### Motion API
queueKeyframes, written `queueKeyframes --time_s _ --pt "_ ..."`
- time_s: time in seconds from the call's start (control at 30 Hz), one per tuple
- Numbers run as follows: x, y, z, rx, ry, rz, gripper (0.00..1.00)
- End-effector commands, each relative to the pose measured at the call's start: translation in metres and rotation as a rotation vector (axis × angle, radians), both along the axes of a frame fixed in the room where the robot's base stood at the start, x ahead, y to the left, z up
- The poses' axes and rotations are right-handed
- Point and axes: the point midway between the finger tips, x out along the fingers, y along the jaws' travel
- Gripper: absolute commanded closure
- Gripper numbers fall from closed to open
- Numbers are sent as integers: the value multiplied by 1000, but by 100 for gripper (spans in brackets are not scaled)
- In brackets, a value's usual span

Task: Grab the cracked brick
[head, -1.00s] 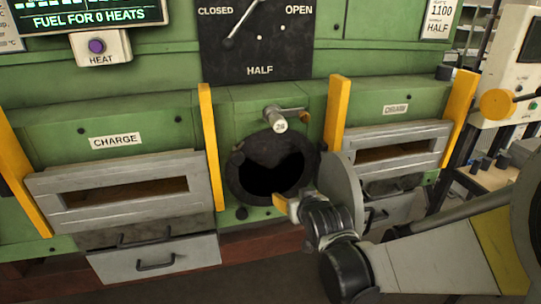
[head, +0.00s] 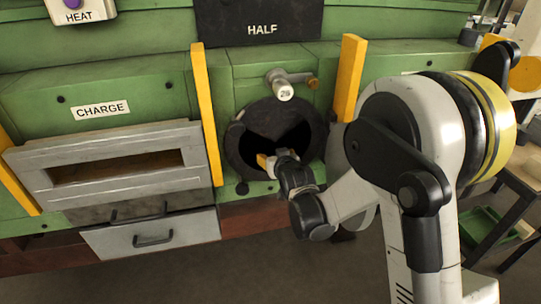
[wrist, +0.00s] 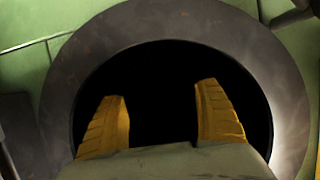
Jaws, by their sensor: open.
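My gripper (head: 268,160) is at the mouth of the round dark opening (head: 290,128) in the green furnace front. In the wrist view its two yellow fingers (wrist: 160,115) stand apart with nothing between them. They point into the opening, inside its dark metal ring (wrist: 70,75). The inside of the opening is black. No cracked brick can be made out in either view; anything inside is hidden in the dark.
Yellow posts (head: 207,115) stand on both sides. The charge door (head: 110,165) and a grey drawer (head: 150,237) are at left. A green crate (head: 497,225) is on a stand at right.

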Motion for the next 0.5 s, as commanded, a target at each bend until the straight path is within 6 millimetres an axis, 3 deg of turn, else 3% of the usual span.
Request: queueKeyframes --time_s 0.03,0.17,0.43,0.5 --pt "9 0 -8 1 0 0 30" --pt "21 5 -11 0 0 0 30" --pt "24 6 -10 0 0 0 30" --pt "24 6 -10 0 0 0 50"
